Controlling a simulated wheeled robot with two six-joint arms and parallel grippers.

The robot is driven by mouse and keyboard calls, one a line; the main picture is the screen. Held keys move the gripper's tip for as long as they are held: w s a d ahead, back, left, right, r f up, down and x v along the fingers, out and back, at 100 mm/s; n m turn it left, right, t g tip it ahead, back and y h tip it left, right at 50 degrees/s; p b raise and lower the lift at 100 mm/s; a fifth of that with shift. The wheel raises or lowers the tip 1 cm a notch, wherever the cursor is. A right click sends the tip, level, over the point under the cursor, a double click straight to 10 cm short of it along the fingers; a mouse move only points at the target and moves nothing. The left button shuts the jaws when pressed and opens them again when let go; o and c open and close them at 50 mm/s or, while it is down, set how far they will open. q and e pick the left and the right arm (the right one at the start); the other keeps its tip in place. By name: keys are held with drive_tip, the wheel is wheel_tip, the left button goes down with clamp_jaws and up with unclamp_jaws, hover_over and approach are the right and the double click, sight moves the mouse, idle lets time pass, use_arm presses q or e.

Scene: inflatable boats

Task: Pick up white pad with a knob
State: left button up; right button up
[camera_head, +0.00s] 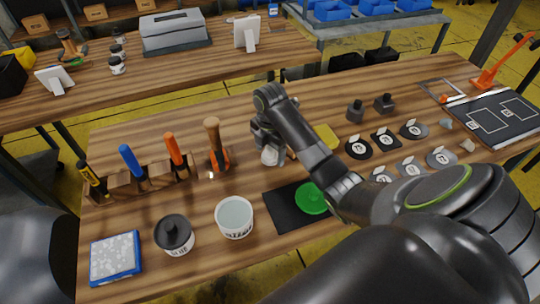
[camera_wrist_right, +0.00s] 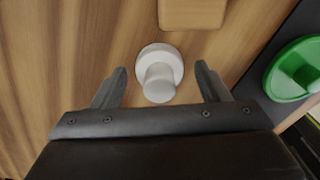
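The white pad with a knob (camera_wrist_right: 172,52) is a small round disc with a cylindrical knob. It rests on the wooden table in the right wrist view, between the fingers of my right gripper (camera_wrist_right: 161,78). The fingers are open, one on each side of the knob, with gaps to it. In the head view the white pad (camera_head: 270,157) shows partly beneath my right gripper (camera_head: 272,146), which points down. My left gripper is not in view.
A green round pad (camera_head: 311,198) lies on a black mat (camera_head: 285,213) to the right. A white tub (camera_head: 234,217), a glue jar (camera_head: 174,235) and a tool rack (camera_head: 140,187) stand to the left. Several dark discs (camera_head: 358,148) lie beyond my right arm.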

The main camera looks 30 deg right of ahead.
drive_tip(key=c, duration=0.9)
wheel_tip(320, 180, up, 10)
drive_tip(key=p, duration=0.8)
